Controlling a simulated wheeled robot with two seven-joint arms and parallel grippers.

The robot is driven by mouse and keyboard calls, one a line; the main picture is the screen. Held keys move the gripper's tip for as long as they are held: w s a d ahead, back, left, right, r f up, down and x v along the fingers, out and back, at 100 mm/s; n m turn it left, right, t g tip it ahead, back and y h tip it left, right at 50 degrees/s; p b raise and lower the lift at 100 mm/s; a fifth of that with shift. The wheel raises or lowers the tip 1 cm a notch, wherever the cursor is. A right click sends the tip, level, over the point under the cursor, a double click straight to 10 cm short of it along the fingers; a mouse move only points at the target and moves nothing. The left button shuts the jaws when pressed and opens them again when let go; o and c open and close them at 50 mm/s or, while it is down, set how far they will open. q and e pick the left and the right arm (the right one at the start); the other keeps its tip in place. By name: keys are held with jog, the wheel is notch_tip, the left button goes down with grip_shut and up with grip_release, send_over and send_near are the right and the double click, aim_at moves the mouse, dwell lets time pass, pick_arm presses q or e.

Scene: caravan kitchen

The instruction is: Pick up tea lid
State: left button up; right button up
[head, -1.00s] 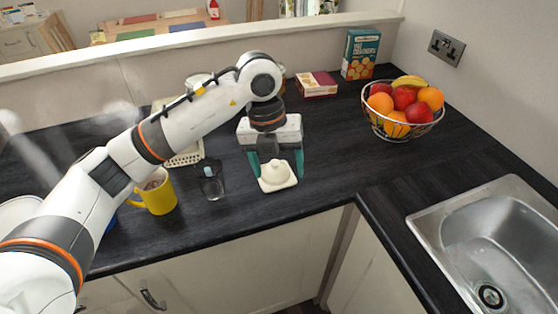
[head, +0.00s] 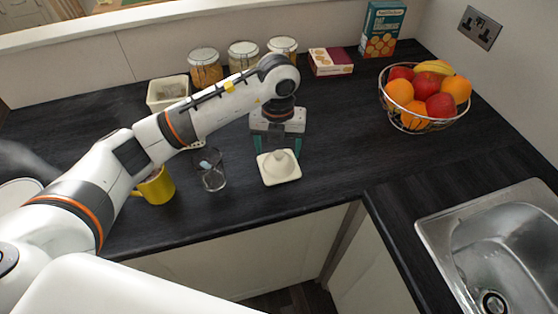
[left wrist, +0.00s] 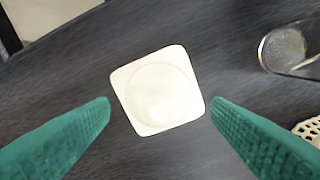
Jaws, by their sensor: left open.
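The tea lid (head: 279,168) is a cream square lid with a round raised middle and a knob. It lies on the dark worktop near the front edge. My left gripper (head: 278,148) is open above and just behind the lid, with its green fingers pointing down. In the left wrist view the lid (left wrist: 157,92) shows ahead, between the two green fingertips (left wrist: 160,108) and apart from them. My right gripper is not in view.
A clear glass (head: 211,170) and a yellow mug (head: 156,187) stand left of the lid. Glass jars (head: 243,56) and a cream container (head: 167,91) stand behind. A wire fruit bowl (head: 424,97) and a sink (head: 490,250) are at right.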

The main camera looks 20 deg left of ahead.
aim_at(279, 153)
pick_arm(q)
jog(key=f, duration=0.2)
jog(key=f+p, duration=0.1)
jog(key=shift+w+f, duration=0.2)
jog(key=shift+w, duration=0.05)
jog(key=shift+f, duration=0.15)
jog(key=c, duration=1.1)
jog(key=shift+s, duration=0.1)
jog(key=shift+c, duration=0.5)
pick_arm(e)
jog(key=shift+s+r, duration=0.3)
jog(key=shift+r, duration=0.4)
pick_arm(q)
jog(key=shift+f, duration=0.1)
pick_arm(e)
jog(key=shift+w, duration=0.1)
